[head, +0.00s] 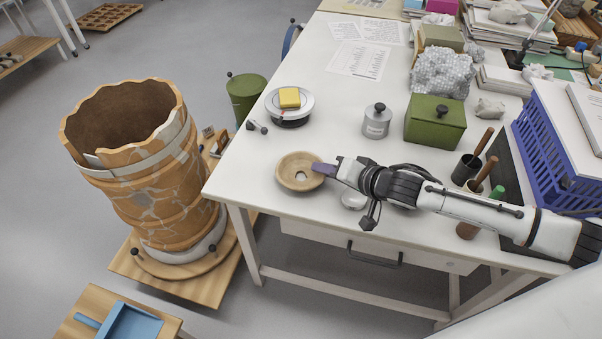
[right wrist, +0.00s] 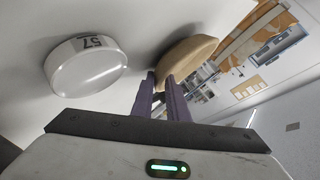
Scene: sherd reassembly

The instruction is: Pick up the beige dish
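The beige dish (head: 298,170) is a round, shallow bowl near the left front corner of the white table (head: 330,110). It looks about level in the head view; I cannot tell whether it touches the table. My right gripper (head: 322,169) reaches in from the right, its purple fingers at the dish's right rim. In the right wrist view the dish (right wrist: 188,55) shows edge-on, with the near rim between the close-set fingertips (right wrist: 160,77). The fingers look shut on this rim and hide part of it. My left gripper is out of view.
A white round piece marked 57 (right wrist: 86,64) lies close beside the gripper, partly under the arm in the head view (head: 353,200). A scale with a yellow block (head: 289,98) and a grey jar (head: 377,121) stand behind. A large banded vessel (head: 140,165) stands left of the table.

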